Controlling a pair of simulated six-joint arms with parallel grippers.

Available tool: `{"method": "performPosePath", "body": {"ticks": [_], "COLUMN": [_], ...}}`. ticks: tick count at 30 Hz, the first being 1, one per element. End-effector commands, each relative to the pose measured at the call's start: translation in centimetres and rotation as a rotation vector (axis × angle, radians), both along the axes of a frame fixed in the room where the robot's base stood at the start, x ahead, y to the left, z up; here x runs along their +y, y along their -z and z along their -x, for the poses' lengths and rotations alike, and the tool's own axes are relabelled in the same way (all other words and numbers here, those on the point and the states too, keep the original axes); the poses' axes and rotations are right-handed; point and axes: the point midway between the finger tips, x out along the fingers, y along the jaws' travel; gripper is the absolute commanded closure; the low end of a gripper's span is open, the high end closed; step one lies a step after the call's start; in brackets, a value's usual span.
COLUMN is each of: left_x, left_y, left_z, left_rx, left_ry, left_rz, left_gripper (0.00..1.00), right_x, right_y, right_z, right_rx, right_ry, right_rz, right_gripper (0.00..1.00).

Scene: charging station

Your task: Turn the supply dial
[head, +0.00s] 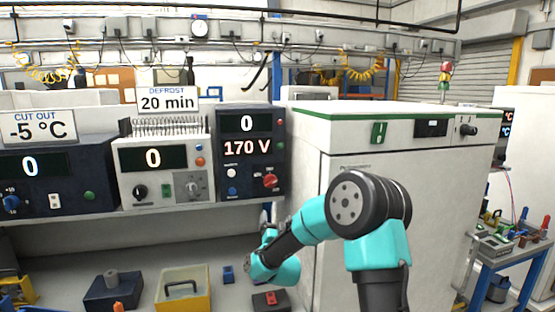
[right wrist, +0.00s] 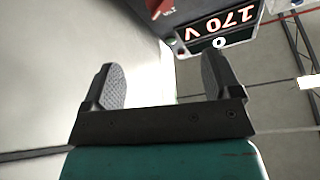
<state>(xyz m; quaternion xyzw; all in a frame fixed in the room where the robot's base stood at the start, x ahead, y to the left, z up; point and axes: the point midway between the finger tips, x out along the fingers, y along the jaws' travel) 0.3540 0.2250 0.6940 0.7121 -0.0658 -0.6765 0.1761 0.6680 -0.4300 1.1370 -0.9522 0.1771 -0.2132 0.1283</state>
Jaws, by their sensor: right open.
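The supply unit (head: 230,180) is a dark box on the shelf, with a display reading 0 and "170 V". Its red supply dial (head: 271,181) is at the lower right of its front. The dial shows partly at the top edge of the right wrist view (right wrist: 160,8), beside the upside-down 170 V display (right wrist: 220,24). My right gripper (right wrist: 158,65) is open and empty, with the dial beyond its fingertips and not touching them. In the head view the right arm's wrist is below the supply unit; its fingers are hard to make out. My left gripper is not in view.
A white unit (head: 165,160) and a dark blue unit (head: 60,180) stand left of the supply unit. A large white cabinet (head: 400,160) stands close on the right. A yellow tray (head: 183,290) and small boxes sit on the bench below.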

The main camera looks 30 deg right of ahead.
Motion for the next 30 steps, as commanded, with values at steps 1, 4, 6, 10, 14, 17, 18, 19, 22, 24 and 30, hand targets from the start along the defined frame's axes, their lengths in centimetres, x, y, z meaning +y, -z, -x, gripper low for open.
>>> {"method": "performPosePath", "body": {"ticks": [1,4,6,10,14,17,18,19,22,24,30], "left_x": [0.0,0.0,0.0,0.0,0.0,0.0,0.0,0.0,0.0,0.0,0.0], "left_y": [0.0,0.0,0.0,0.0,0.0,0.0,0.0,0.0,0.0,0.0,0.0], "left_z": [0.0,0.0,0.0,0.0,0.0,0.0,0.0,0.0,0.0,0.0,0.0], "left_rx": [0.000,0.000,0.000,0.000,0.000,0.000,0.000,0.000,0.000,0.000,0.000], "left_ry": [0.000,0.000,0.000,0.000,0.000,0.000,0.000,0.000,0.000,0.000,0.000], "left_rz": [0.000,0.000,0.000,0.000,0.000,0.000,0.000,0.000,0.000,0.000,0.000], "left_gripper": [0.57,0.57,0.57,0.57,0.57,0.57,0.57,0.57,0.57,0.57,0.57], "right_x": [-0.6,-1.6,-2.3,-2.8,-2.7,-2.7,-2.7,-2.7,-2.8,-2.9,-3.5], "right_y": [0.1,0.1,0.2,0.3,0.3,0.3,0.3,0.3,0.2,0.0,-0.9], "right_z": [0.2,0.5,0.7,0.9,0.9,0.9,0.9,0.9,0.6,0.3,-1.8], "right_rx": [0.015,0.058,0.087,0.116,0.118,0.118,0.118,0.117,0.116,0.116,0.115], "right_ry": [0.003,0.003,0.003,0.001,-0.001,-0.001,-0.001,-0.001,0.000,0.001,0.000], "right_rz": [0.042,0.174,0.268,0.375,0.385,0.384,0.384,0.383,0.383,0.383,0.383], "right_gripper": [0.16,0.16,0.16,0.16,0.16,0.16,0.16,0.16,0.16,0.16,0.16]}}
